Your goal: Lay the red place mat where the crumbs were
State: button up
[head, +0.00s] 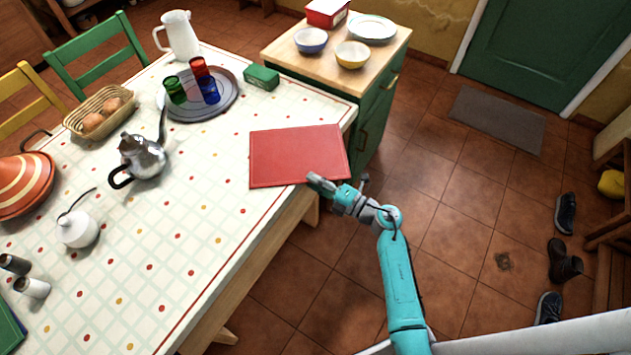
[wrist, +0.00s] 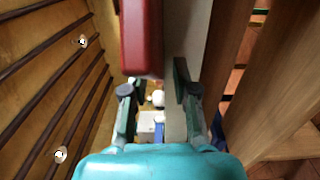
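The red place mat (head: 298,155) lies flat at the near right corner of the table (head: 205,215), its lower right corner reaching past the table's edge. My gripper (head: 341,181) is at the mat's lower right corner; one finger overlaps the mat's lower edge in the head view. The wrist view shows the two fingers of my gripper (wrist: 154,90) apart, with a red edge of the mat (wrist: 141,40) just ahead of them. Nothing is visibly pinched between them. Whether a finger touches the mat I cannot tell. No crumbs are visible.
A tray with coloured glasses (head: 222,103), a green box (head: 262,77), a metal teapot (head: 142,158) and a white sugar pot (head: 77,229) stand on the table. A green-sided cabinet (head: 373,127) stands behind the corner. The patterned cloth left of the mat has clear room.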

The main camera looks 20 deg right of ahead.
jog(key=v, duration=1.2)
jog(key=shift+r, duration=0.1)
